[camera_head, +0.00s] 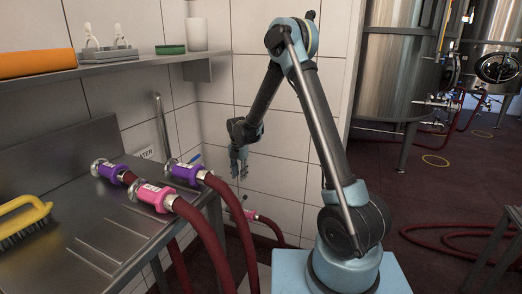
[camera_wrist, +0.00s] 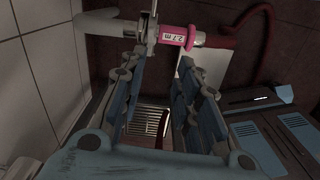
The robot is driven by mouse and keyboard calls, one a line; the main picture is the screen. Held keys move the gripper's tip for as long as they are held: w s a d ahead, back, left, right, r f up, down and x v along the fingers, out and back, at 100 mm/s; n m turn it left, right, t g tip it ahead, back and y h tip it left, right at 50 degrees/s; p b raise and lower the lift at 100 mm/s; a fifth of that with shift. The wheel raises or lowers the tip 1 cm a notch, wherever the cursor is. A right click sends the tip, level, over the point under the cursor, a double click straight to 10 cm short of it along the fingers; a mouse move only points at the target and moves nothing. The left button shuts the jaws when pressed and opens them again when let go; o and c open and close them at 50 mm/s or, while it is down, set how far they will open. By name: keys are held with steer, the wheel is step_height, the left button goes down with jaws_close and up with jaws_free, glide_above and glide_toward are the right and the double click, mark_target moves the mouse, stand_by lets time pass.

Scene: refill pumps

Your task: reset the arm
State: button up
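My gripper (camera_head: 239,162) hangs from the arm in front of the tiled wall, fingers pointing down. In the wrist view its two blue-grey fingers (camera_wrist: 160,64) stand apart with nothing between them. A hose with a pink collar (camera_head: 250,214) is joined to a wall fitting below my gripper. The pink collar (camera_wrist: 177,38) also shows in the wrist view, beyond the fingertips and apart from them.
Red hoses with purple (camera_head: 184,172) and pink (camera_head: 153,196) collars lie over the steel counter (camera_head: 85,245) at left. A yellow brush (camera_head: 22,218) lies there too. A shelf (camera_head: 120,66) is above. Steel tanks (camera_head: 400,62) stand behind at right. A drain grate (camera_wrist: 148,121) is on the floor.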

steer(key=s+d+r+m+t, duration=0.1)
steer(key=s+d+r+m, duration=0.7)
steer(key=d, duration=0.4)
steer(key=s+d+r+m, duration=0.6)
steer(key=d+r+m, duration=0.1)
steer(key=d+r, duration=0.45)
steer(key=s+d+f+m, duration=0.2)
steer(key=s+d+m, duration=0.2)
steer(key=s, duration=0.3)
steer(key=s+d+f+m, duration=0.1)
steer(key=s+d+m, duration=0.4)
steer(key=s, duration=0.3)
steer(key=s+d+f+m+t, duration=0.1)
steer(key=s+d+f+m, duration=0.1)
steer(key=s+d+m, duration=0.2)
steer(key=s+m, duration=0.2)
steer(key=s, duration=0.1)
steer(key=shift+s+d+f+m, duration=0.15)
steer(key=shift+d+f+m, duration=0.2)
steer(key=shift+m, duration=0.05)
steer(key=shift+w+f, duration=0.2)
steer(key=shift+w, duration=0.25)
steer(key=shift+o, duration=0.6)
